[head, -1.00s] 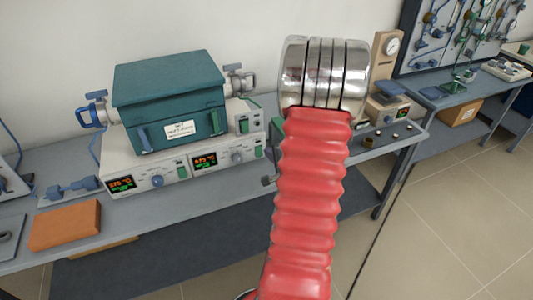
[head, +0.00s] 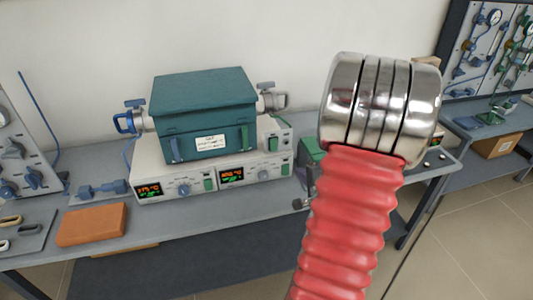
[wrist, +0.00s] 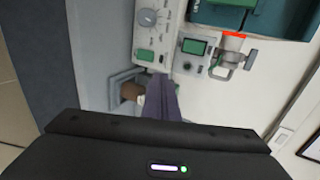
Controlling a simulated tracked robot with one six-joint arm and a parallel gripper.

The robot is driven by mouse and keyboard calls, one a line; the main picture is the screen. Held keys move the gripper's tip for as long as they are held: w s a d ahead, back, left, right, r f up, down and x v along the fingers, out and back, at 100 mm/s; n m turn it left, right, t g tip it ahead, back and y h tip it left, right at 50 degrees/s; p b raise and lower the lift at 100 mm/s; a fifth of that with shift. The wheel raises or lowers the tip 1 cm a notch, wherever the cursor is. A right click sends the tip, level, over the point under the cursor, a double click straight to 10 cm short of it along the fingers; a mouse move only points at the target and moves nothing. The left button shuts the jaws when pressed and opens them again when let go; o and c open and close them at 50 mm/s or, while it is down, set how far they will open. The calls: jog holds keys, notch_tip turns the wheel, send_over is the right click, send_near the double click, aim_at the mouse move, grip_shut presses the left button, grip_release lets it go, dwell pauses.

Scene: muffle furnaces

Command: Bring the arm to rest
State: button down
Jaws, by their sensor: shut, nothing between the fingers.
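My arm stands in the right half of the head view, with a red ribbed sleeve (head: 345,230) topped by a banded silver joint (head: 380,105). My gripper (wrist: 160,85) shows in the wrist view as dark fingers, close together and empty, beyond its black housing. The fingers appear in front of the bench equipment; I cannot tell how far away it is. In the head view my gripper is not visible.
A teal furnace (head: 205,118) sits on a white control unit (head: 212,178) on the grey bench (head: 205,212). An orange block (head: 91,224) lies left of it. My arm hides part of the bench's right end. Floor (head: 462,240) shows clear at right.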

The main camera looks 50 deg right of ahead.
dwell(0.3)
jog(key=s+f+n+g, duration=0.4)
jog(key=s+f+g, duration=0.1)
jog(key=s+f, duration=0.2)
jog(key=s+a+r+n+g+y, duration=0.1)
jog(key=s+a+r+n+g, duration=0.1)
jog(key=s+a+n+g, duration=0.15)
jog(key=w+a+r+n+t+y, duration=0.1)
jog(key=a+r+n, duration=0.4)
jog(key=a, duration=0.8)
jog(key=w+a+r+n+t+y, duration=0.1)
jog(key=w+a+r+n+y, duration=0.1)
jog(key=a+r+n, duration=0.4)
jog(key=w+a+r+n+t+y, duration=0.1)
jog(key=a+r+n, duration=0.4)
jog(key=a, duration=1.6)
notch_tip(320, 180, up, 5)
jog(key=shift+w+r+y, duration=0.2)
jog(key=shift+w+y, duration=0.35)
jog(key=shift+y, duration=0.15)
jog(key=shift+n, duration=0.25)
